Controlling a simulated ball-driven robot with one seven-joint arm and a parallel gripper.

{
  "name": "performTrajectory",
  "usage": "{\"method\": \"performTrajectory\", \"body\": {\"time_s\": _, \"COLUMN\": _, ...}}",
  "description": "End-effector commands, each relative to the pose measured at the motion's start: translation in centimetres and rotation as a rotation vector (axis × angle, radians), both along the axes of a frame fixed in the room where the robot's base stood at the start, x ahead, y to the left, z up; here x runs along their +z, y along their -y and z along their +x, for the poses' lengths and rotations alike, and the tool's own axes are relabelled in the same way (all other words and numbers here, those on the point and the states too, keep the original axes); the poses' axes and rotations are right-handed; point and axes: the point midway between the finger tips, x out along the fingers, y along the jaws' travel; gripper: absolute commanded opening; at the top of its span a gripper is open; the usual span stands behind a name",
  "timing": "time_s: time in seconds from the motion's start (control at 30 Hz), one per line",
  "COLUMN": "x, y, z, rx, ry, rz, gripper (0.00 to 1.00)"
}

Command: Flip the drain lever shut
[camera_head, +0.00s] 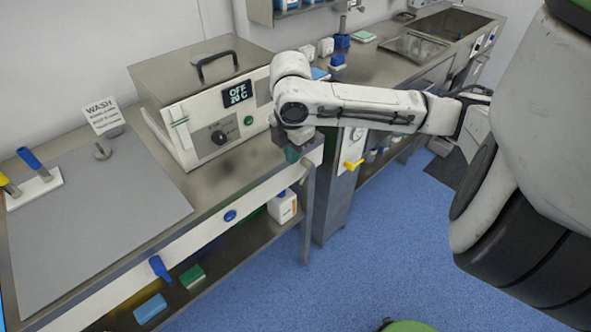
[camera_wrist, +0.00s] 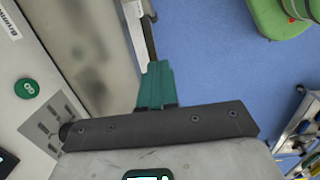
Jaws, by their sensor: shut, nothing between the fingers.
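A yellow lever (camera_head: 353,164) sticks out from the front of a grey cabinet, below a round dial. A blue lever (camera_head: 160,268) hangs on the front of the bench at the lower left. Neither has a readable label, so I cannot tell which is the drain lever. My gripper (camera_head: 292,153) is at the bench's front right corner, left of the yellow lever and apart from it. In the wrist view its teal fingers (camera_wrist: 155,84) are together with nothing between them. Neither lever shows clearly in the wrist view.
A steel-topped box (camera_head: 190,85) with an "OFF 20 C" display stands on the bench left of my gripper. Its green button (camera_wrist: 27,88) shows in the wrist view. A white bottle (camera_head: 283,207) stands on the lower shelf. The blue floor ahead of the bench is mostly clear.

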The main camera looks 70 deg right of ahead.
Motion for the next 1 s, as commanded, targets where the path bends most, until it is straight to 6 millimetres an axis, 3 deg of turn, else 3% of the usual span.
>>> {"method": "performTrajectory", "body": {"time_s": 0.17, "x": -2.2, "y": 0.1, "z": 0.0, "rx": -0.001, "ry": -0.002, "rz": 0.004, "gripper": 0.0}}
{"method": "performTrajectory", "body": {"time_s": 0.57, "x": -9.9, "y": 0.8, "z": 0.2, "rx": -0.001, "ry": -0.002, "rz": 0.002, "gripper": 0.0}}
{"method": "performTrajectory", "body": {"time_s": 0.73, "x": -11.3, "y": 2.7, "z": -0.4, "rx": -0.002, "ry": -0.003, "rz": 0.0, "gripper": 0.0}}
{"method": "performTrajectory", "body": {"time_s": 1.0, "x": -12.3, "y": 3.7, "z": -0.7, "rx": 0.001, "ry": -0.001, "rz": 0.0, "gripper": 0.0}}
